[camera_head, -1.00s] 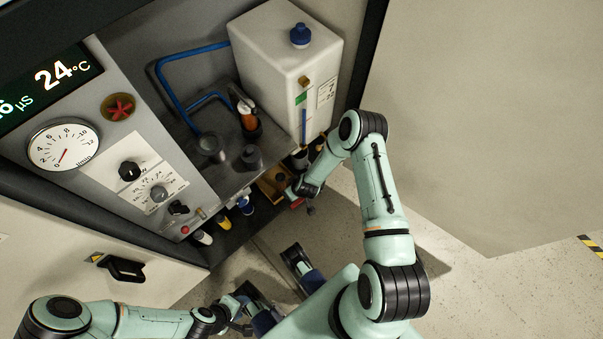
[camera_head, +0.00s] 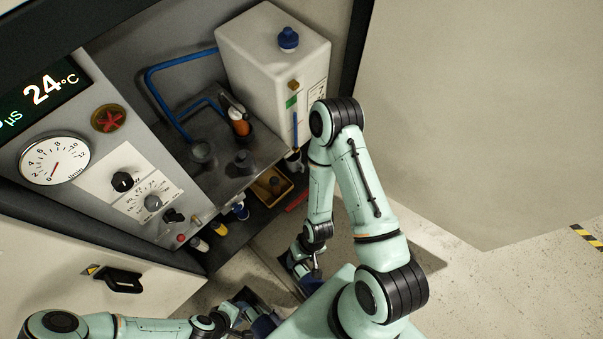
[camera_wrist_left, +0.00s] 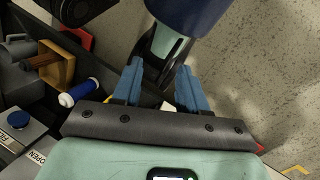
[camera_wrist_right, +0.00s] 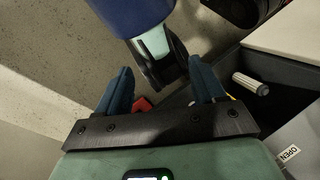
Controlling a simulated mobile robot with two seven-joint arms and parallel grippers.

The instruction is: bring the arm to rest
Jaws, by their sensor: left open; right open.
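My left gripper (camera_head: 246,309) is low in the head view, near my own body and in front of the cabinet. In the left wrist view its blue fingers (camera_wrist_left: 160,78) stand apart with nothing between them. My right arm is bent at the elbow, and its forearm hangs down in front of the cabinet's right side. My right gripper (camera_head: 314,266) is small and partly hidden there, outside the cabinet above the floor. In the right wrist view its fingers (camera_wrist_right: 160,80) stand apart and empty.
The open cabinet holds a white tank (camera_head: 272,60), an orange-bodied bottle (camera_head: 240,124), a yellow-brown tray (camera_head: 270,186), a red item (camera_head: 297,201) and small bottles (camera_head: 240,211). A black-handled door (camera_head: 122,280) is at left. Floor at right (camera_head: 530,268) is clear.

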